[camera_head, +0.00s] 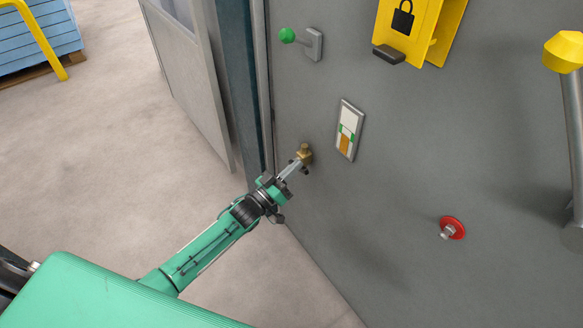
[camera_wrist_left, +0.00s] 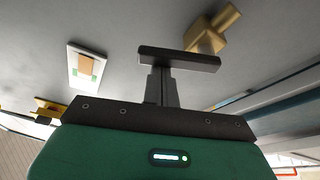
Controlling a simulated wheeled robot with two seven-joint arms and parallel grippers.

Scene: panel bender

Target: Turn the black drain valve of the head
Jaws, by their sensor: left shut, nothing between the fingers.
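The drain valve has a brass body (camera_head: 304,152) on the grey panel, near its left edge. Its brass body also shows in the left wrist view (camera_wrist_left: 212,32). A black bar, which looks like the valve's handle (camera_wrist_left: 180,59), lies across the front of the brass body. My left gripper (camera_head: 297,165) reaches up to the valve from the lower left. Its fingers (camera_wrist_left: 163,84) are shut with nothing between them, and their tips end at or just short of the black bar. I cannot tell whether they touch it. My right gripper is not in view.
A white gauge plate (camera_head: 349,130) is right of the valve. Above are a green-knobbed lever (camera_head: 302,40) and a yellow lock bracket (camera_head: 408,30). A red-ringed fitting (camera_head: 452,228) is lower right, and a yellow-topped post (camera_head: 573,120) stands far right.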

